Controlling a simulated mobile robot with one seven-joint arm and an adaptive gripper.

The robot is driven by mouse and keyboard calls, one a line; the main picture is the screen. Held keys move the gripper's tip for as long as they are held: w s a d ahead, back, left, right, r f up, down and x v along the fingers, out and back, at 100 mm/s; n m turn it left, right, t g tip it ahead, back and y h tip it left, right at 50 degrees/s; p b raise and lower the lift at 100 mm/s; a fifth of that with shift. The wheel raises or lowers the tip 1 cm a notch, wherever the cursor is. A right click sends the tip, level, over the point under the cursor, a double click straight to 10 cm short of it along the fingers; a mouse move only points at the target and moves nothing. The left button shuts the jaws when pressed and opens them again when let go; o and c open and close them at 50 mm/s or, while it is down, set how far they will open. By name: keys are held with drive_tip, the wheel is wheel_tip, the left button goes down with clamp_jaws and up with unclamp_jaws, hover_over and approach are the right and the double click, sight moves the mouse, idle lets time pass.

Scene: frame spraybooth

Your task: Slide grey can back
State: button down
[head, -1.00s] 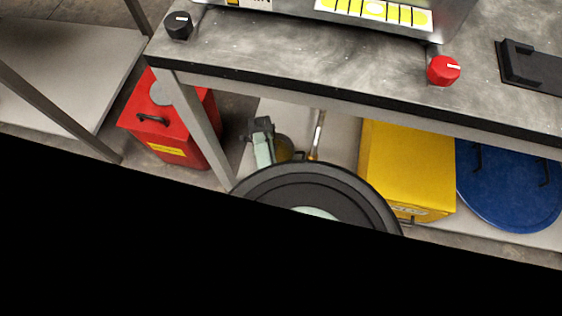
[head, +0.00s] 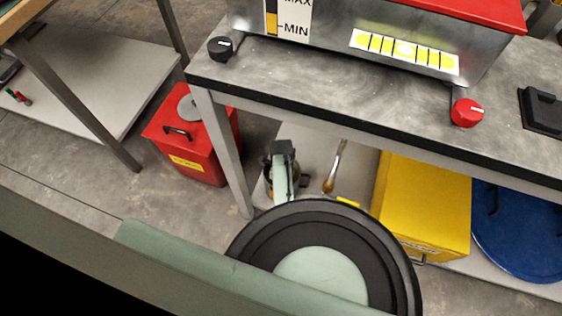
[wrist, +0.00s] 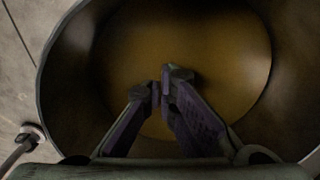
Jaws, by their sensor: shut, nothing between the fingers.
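In the wrist view the grey can (wrist: 72,95) fills most of the picture as a wide round vessel with a dark wall and a brownish inside. My gripper (wrist: 162,86) shows in front of its opening, with the fingertips together and nothing between them. I cannot tell whether the fingers reach below the rim or touch the wall. In the head view my arm hides most of the spot around the can on the low shelf, and the fingertips cannot be made out.
A brush (head: 335,166) lies right of my wrist on the shelf. A yellow box (head: 425,205) and blue round lid (head: 520,225) stand further right. A red container (head: 190,145) stands left of the table leg (head: 222,155). The worktop (head: 330,85) is above the shelf.

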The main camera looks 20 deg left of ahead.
wheel_tip(320, 180, up, 19)
drive_tip(key=shift+w+a+p, duration=0.15)
drive_tip(key=shift+a+p, duration=0.1)
drive_tip(key=shift+p, duration=0.15)
